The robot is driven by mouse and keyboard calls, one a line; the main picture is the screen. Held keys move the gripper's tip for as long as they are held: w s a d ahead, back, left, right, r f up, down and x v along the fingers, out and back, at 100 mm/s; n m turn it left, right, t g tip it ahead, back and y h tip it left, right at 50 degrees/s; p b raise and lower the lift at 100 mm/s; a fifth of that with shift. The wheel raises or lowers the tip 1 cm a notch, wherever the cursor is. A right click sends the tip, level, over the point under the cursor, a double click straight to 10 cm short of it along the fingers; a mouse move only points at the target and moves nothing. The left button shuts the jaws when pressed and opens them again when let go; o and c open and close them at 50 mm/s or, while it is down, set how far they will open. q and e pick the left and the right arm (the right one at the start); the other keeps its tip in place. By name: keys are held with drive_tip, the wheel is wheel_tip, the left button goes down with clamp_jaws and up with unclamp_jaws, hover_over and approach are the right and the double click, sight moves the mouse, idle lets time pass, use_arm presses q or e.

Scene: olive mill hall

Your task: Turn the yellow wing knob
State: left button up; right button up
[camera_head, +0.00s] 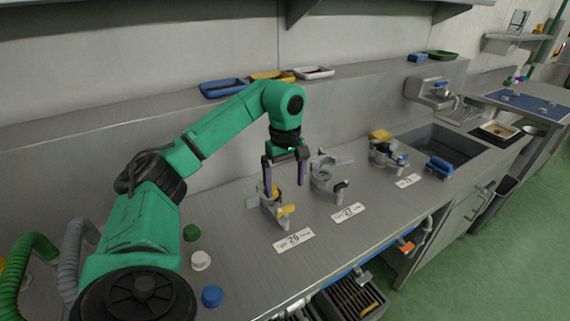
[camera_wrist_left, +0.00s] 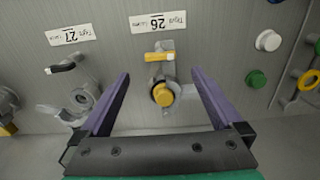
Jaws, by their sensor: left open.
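A yellow knob (camera_wrist_left: 163,95) sits on the grey metal fitting behind label 26 in the left wrist view. It also shows in the head view (camera_head: 275,191), partly hidden by a finger. A flat yellow lever (camera_wrist_left: 158,57) is on the same fitting, on the label side; it also shows in the head view (camera_head: 286,210). My left gripper (camera_head: 284,187) points down over this fitting. In the left wrist view its fingers (camera_wrist_left: 160,73) are open, one to each side of the knob, with gaps. Contact is not visible. My right gripper is not in view.
The label 27 fitting (camera_head: 323,175) stands close to the right. A further fitting (camera_head: 384,153) with a yellow part and blue handle is beyond it, before the sink (camera_head: 440,145). Green, white and blue caps (camera_head: 212,296) lie at the front left. Trays (camera_head: 222,88) sit on the back ledge.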

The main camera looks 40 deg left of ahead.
use_arm(q)
wheel_tip(320, 180, up, 7)
drive_tip(key=p, duration=0.2)
drive_tip(key=shift+f, duration=0.15)
drive_tip(key=shift+f, duration=0.1)
